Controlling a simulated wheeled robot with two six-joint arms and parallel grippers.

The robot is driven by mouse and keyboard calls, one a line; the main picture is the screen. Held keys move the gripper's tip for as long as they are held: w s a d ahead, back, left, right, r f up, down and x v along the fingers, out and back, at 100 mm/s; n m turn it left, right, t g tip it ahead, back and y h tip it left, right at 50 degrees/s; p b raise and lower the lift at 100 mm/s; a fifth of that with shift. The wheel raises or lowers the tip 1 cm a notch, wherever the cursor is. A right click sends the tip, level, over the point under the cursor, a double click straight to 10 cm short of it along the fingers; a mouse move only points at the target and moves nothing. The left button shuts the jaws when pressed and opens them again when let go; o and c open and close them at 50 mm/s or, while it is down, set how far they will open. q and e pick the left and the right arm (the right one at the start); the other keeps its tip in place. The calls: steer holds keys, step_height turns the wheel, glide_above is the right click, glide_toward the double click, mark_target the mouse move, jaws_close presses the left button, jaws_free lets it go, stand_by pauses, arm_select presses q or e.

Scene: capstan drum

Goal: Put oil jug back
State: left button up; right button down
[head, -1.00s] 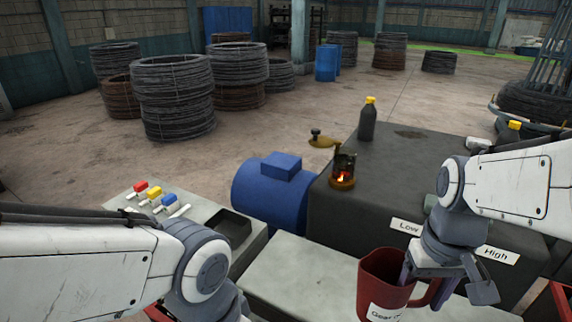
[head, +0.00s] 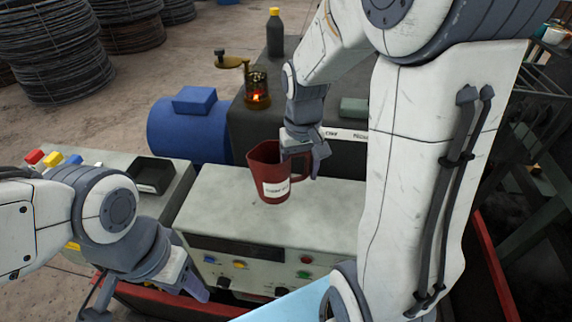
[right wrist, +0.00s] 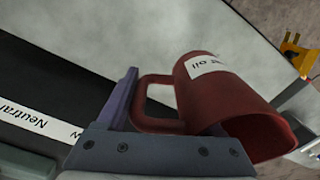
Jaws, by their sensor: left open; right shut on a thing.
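The oil jug (head: 266,168) is dark red with a white label and a side handle. In the head view it is upright, at or just above the pale top of the control cabinet (head: 222,212); I cannot tell whether it touches. My right gripper (head: 308,160) is shut on its handle. In the right wrist view the jug (right wrist: 215,90) shows its label and open mouth, with its handle between the fingers of the right gripper (right wrist: 165,115). My left gripper (head: 145,300) is open and empty at the lower left, in front of the cabinet and apart from the jug.
A blue motor (head: 188,130) and a dark gearbox housing (head: 240,120) stand behind the cabinet. A black bottle with a yellow cap (head: 275,35) stands on the housing, near a small glowing opening (head: 257,92). A black tray (head: 152,175) lies left. Much of the cabinet top is clear.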

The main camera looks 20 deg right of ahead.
mark_target(299, 180)
step_height(299, 180, down, 4)
steer(key=shift+w+r+p, duration=0.1)
steer(key=shift+r+p, duration=0.1)
steer(key=shift+p, duration=0.35)
steer(key=shift+f, duration=0.25)
steer(key=shift+f, duration=0.15)
steer(key=shift+c, duration=0.2)
jaws_free()
